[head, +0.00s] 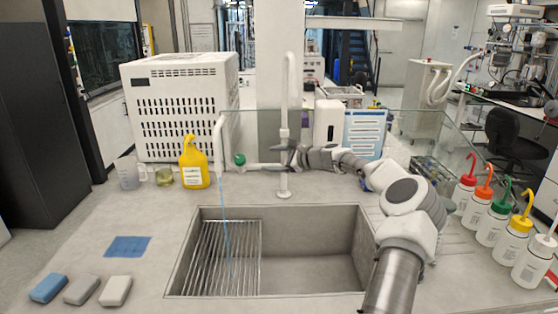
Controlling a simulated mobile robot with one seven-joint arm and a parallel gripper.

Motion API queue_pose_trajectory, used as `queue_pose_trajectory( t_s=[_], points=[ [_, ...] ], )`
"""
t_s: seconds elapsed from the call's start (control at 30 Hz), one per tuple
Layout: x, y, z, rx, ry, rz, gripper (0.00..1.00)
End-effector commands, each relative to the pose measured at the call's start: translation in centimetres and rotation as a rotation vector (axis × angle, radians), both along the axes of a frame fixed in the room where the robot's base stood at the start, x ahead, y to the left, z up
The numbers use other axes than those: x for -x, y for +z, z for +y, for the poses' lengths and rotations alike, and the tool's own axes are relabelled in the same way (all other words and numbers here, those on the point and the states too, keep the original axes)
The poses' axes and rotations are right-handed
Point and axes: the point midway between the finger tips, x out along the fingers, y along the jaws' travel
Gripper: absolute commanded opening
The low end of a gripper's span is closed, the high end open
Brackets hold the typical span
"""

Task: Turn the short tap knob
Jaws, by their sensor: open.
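The short tap (218,150) is a white bent spout at the back left of the sink, and a thin blue stream (225,215) runs down from it into the sink. A round green knob (240,159) sits just right of the spout. A tall white tap (289,95) stands to the right of it. My gripper (286,157) is open at the end of my arm, which reaches in from the right. It is at the tall tap's column, right of the green knob and apart from it. The fingertips are small and partly lost against the column; I cannot tell whether they touch it.
The sink (320,285) has a wire rack (215,260) in its left half. A yellow bottle (194,165) and a beaker (128,173) stand left of the short tap. Several wash bottles (482,210) stand at the right. Sponges (82,290) lie front left.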

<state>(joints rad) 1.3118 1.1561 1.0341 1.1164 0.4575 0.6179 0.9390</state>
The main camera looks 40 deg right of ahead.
Motion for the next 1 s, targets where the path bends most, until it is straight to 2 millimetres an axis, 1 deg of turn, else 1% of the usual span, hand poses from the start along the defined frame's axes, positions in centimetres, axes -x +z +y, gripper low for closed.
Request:
queue_pose_trajectory(
  t_s=[0.03, 0.1, 0.23, 0.83, 0.87, 0.93, 0.97, 1.0],
  points=[
    [0.8, 0.3, -0.3, 0.001, -0.001, 0.0, 0.84],
    [1.5, 0.5, -0.4, 0.001, 0.0, 0.001, 0.84],
    [2.3, 0.7, -0.6, 0.0, 0.001, 0.0, 0.84],
    [2.4, 0.8, -0.6, 0.0, 0.002, 0.0, 0.84],
    [2.4, 0.8, -0.4, 0.003, 0.004, 0.002, 0.84],
    [2.0, 0.9, 0.5, 0.024, 0.024, 0.01, 0.84],
    [1.8, 0.9, 1.2, 0.04, 0.038, 0.018, 0.84],
    [1.4, 1.0, 2.5, 0.07, 0.064, 0.031, 0.84]
  ],
)
